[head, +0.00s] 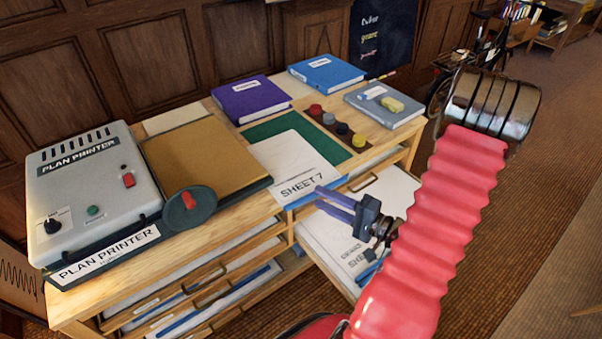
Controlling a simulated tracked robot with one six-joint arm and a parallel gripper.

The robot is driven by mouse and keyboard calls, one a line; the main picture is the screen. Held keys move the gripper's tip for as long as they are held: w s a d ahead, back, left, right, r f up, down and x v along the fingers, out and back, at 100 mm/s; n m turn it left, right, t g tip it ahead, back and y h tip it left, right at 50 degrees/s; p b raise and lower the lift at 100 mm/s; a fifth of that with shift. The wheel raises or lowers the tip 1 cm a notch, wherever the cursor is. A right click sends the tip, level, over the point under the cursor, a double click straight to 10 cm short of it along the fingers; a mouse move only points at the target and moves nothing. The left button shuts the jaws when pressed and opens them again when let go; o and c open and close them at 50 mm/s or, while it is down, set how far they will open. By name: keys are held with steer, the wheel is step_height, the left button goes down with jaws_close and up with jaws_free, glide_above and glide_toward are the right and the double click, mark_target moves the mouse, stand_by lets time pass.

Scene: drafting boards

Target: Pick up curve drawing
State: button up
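My gripper (318,196) has two blue fingers pointing left. They look apart, with nothing visible between them. The fingers overlap the front edge of a white sheet marked SHEET 7 (297,163) in the view; I cannot tell if they touch it. SHEET 7 lies partly on a green mat (262,131) on the wooden cabinet top. An open drawer below holds another lettered sheet (328,237), partly hidden by my gripper and arm. A wavy curve is drawn on a brownish panel (17,270), cut off at the left edge. I cannot tell which item is the curve drawing.
A grey plan printer (88,182) stands at the left of the cabinet top, beside a brown board (205,158). Purple (250,98), blue (326,72) and grey (385,104) books lie at the back. A strip of coloured knobs (330,121) lies beside the mat.

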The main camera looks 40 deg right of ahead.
steer(key=s+a+r+n+g+y, duration=0.1)
steer(key=a+r+n+g+y, duration=0.2)
steer(key=a, duration=0.4)
steer(key=s+a+r+n+g, duration=0.1)
steer(key=a+r+n+g, duration=0.15)
steer(key=a+g, duration=0.35)
steer(key=s+a+r+n+g+y, duration=0.2)
steer(key=a+n+g, duration=0.2)
steer(key=a, duration=0.5)
steer(key=s+r+n+t+h, duration=0.1)
steer(key=s+r+n+h, duration=0.1)
steer(key=r+h, duration=0.3)
steer(key=s+a+r+n+t+h, duration=0.1)
steer(key=s+r+n+h, duration=0.1)
steer(key=r+h, duration=0.4)
steer(key=shift+s+a+r+n, duration=0.3)
steer(key=shift+s+r+n, duration=0.05)
steer(key=shift+s, duration=0.1)
steer(key=shift+d, duration=0.1)
